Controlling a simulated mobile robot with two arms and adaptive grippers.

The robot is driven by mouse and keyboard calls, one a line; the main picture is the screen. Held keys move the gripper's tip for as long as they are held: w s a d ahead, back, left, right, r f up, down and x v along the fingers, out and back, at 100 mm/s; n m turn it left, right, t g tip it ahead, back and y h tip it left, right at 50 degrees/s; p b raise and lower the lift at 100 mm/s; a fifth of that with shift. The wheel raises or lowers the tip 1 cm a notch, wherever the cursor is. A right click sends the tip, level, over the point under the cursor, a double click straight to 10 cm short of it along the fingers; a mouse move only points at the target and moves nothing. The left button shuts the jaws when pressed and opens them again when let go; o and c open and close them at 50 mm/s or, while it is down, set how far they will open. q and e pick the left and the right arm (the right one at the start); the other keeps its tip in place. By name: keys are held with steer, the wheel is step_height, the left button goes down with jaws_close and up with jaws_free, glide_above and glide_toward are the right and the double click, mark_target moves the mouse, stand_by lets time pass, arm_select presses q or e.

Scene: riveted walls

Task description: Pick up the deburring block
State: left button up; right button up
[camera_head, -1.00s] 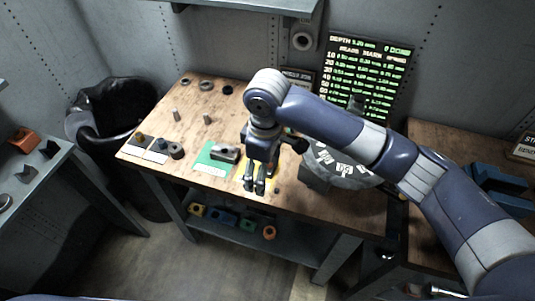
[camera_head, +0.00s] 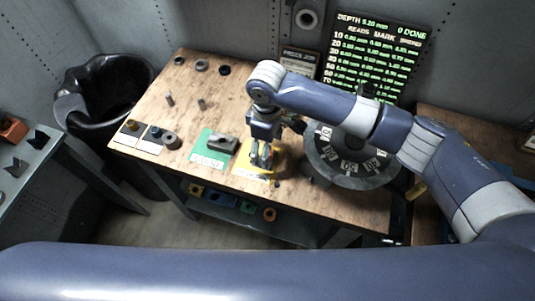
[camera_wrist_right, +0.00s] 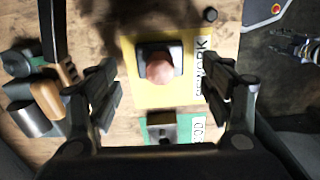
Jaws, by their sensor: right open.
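A dark square block with a reddish-brown rounded top (camera_wrist_right: 160,68) sits on the yellow card in the right wrist view; I take it for the deburring block. In the head view it is mostly hidden by my right gripper (camera_head: 262,163). The right gripper is open above the yellow card (camera_head: 247,171), with fingers on both sides of the block in the wrist view (camera_wrist_right: 163,80) and nothing visibly held. My left gripper does not show.
A grey metal block (camera_head: 223,143) lies on the green card (camera_head: 206,158) beside the yellow one. A dark round dial (camera_head: 345,168) stands close to the right. Wooden and grey items (camera_wrist_right: 47,100) lie at the wrist view's left. Pegs and rings occupy the table's left.

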step_height(320, 180, down, 4)
steer(key=shift+d+r+p, duration=0.1)
steer(key=shift+r+p, duration=0.1)
steer(key=shift+p, duration=0.15)
steer(key=c, duration=1.2)
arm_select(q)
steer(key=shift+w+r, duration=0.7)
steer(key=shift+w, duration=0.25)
arm_select(e)
steer(key=shift+c, duration=0.2)
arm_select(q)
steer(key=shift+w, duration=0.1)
arm_select(e)
steer(key=shift+r, duration=0.1)
